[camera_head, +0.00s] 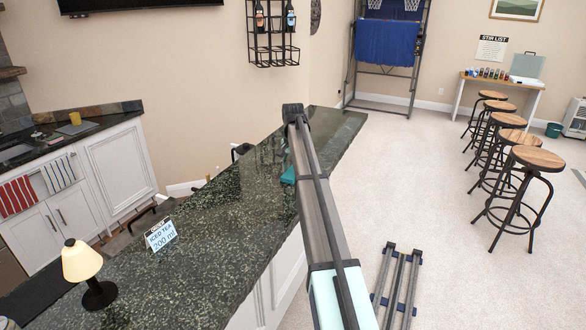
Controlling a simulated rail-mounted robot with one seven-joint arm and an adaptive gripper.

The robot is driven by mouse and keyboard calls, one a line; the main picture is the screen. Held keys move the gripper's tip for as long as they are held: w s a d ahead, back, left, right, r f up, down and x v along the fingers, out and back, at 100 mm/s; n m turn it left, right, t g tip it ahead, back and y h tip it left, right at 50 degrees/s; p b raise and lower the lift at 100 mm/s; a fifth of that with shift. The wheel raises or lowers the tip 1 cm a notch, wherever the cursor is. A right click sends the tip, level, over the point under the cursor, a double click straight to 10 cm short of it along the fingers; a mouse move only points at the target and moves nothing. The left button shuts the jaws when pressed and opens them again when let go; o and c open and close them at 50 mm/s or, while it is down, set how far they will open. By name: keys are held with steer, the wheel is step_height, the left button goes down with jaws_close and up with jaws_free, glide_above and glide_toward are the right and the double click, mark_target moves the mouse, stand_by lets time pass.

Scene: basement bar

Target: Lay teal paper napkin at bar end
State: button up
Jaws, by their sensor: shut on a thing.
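The teal paper napkin (288,177) shows as a small teal patch just left of my arm, over the far half of the dark green stone bar top (215,225). My arm hides the rest of it. My gripper (285,164) is mostly hidden behind my arm. It is shut on the napkin, low over the bar. I cannot tell whether the napkin touches the stone. The far end of the bar (345,124) is bare to the right of my arm.
A sign reading iced tea 200 ml (160,235) and a small lamp (87,273) stand on the near left part of the bar. Several stools (518,172) stand far right on open carpet. A back counter (100,123) with a yellow cup (75,118) is at left.

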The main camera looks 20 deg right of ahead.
steer(key=shift+f, duration=0.1)
steer(key=o, duration=0.7)
step_height(320, 180, up, 12)
steer(key=b, duration=0.3)
stand_by(0.4)
